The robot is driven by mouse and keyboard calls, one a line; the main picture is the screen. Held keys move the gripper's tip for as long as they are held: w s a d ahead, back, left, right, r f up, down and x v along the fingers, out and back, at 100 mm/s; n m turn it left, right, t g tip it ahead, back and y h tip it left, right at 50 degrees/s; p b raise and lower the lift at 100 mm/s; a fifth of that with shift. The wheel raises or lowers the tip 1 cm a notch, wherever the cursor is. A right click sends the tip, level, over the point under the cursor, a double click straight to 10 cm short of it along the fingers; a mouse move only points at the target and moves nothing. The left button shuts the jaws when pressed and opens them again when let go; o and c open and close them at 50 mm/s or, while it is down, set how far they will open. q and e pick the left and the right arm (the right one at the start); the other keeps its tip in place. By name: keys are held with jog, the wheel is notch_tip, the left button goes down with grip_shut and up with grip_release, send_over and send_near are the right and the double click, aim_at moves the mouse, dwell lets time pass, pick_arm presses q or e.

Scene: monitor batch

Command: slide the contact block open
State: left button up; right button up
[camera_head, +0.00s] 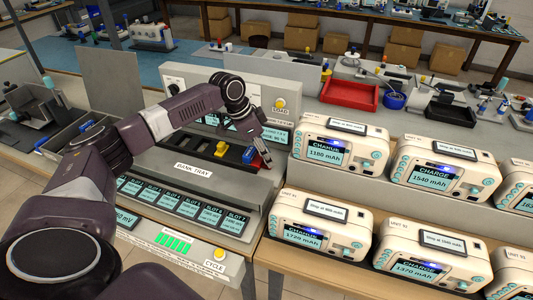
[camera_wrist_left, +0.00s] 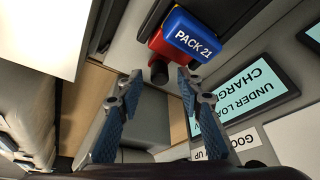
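A blue pack marked "PACK 21" (camera_wrist_left: 194,36) sits against a red block (camera_wrist_left: 168,48) with dark round ends in the left wrist view. In the head view the blue piece (camera_head: 248,155) and the red piece (camera_head: 262,158) are at the right end of the black bank tray. I cannot tell for sure which part is the contact block. My left gripper (camera_wrist_left: 158,88) is open and empty, its fingertips just short of the red block. In the head view the left gripper (camera_head: 264,162) is over that end, partly hiding it. My right gripper is in neither view.
A sign "BANK TRAY" (camera_head: 193,170) and several slot displays lie in front. A load panel with a yellow button (camera_head: 280,104) is behind. Cream charger units (camera_head: 342,145) stand close on the right.

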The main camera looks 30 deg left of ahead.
pick_arm(q)
jog(key=shift+c, duration=0.4)
grip_shut()
